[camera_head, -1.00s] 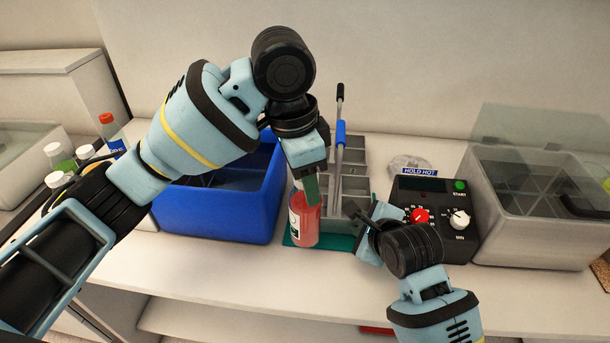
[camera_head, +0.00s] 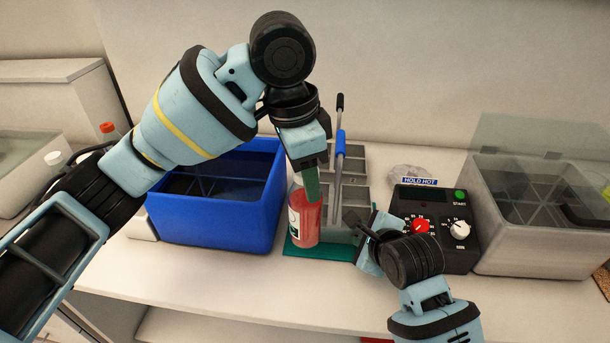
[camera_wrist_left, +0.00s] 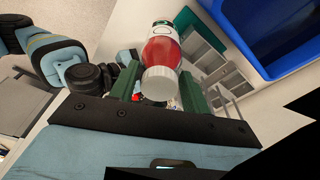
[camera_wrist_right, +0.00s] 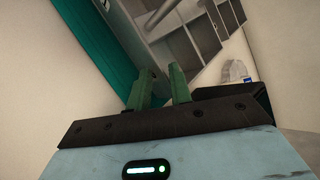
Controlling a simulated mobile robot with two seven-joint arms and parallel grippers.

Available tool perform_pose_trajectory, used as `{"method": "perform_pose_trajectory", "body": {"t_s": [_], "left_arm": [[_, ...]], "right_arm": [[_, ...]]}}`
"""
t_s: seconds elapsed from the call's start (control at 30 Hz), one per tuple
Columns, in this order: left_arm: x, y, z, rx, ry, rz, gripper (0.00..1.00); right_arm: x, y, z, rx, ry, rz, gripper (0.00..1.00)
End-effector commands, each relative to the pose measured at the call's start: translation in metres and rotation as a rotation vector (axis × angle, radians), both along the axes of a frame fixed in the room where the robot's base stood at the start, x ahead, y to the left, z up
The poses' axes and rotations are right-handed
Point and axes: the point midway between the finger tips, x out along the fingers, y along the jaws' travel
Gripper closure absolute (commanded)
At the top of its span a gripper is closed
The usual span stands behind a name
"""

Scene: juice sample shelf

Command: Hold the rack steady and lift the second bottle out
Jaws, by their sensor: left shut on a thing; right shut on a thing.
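A bottle of red liquid with a white cap (camera_wrist_left: 159,80) is gripped by my left gripper (camera_head: 310,180); its red body (camera_head: 308,222) is upright in the head view. The bottle is at the left front of the grey compartment rack (camera_head: 353,165), over the green base (camera_head: 322,252). A gap under the bottle is hard to judge. The rack has a tall handle with a blue grip (camera_head: 341,143). My right gripper (camera_head: 358,222) is shut at the rack's right front; its wrist view shows the fingers (camera_wrist_right: 158,88) near the grey walls, with the exact contact unclear.
A blue bin (camera_head: 210,215) stands left of the rack. A black control box (camera_head: 456,255) with knobs and a grey, clear-lidded tank (camera_head: 500,225) stand to the right. The front counter strip is clear.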

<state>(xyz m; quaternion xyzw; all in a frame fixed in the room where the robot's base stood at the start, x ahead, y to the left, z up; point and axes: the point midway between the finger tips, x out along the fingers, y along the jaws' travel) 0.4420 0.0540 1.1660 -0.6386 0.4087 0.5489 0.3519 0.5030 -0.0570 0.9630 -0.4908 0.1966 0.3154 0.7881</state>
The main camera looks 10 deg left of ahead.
Motion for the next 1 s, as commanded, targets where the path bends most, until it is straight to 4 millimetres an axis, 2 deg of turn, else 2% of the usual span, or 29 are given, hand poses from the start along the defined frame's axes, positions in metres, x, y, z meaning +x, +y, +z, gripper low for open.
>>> {"method": "perform_pose_trajectory", "body": {"t_s": [0.03,0.07,0.1,0.3,0.67,0.83,1.0], "left_arm": [[0.001,0.0,-0.001,-0.001,0.002,0.001,1.0],[0.001,0.0,-0.001,-0.001,0.002,0.0,1.0],[0.001,0.0,-0.001,-0.001,0.002,0.0,1.0],[0.0,0.0,-0.001,-0.001,0.0,0.0,1.0],[0.0,0.0,0.0,-0.001,-0.002,-0.001,1.0],[0.0,0.0,0.001,-0.001,-0.002,-0.001,1.0],[0.0,0.0,0.001,-0.001,-0.002,-0.001,1.0]], "right_arm": [[-0.002,-0.001,-0.009,-0.005,0.021,-0.001,0.94],[-0.002,-0.001,-0.009,-0.005,0.021,-0.001,0.94],[-0.002,-0.001,-0.009,-0.005,0.021,-0.001,0.78],[-0.002,-0.001,-0.006,-0.004,0.014,-0.001,0.54],[-0.003,-0.001,0.001,-0.001,0.005,0.0,0.54],[-0.017,-0.007,0.013,0.001,0.003,-0.001,0.54],[-0.038,-0.016,0.031,0.001,0.003,-0.001,0.54]]}}
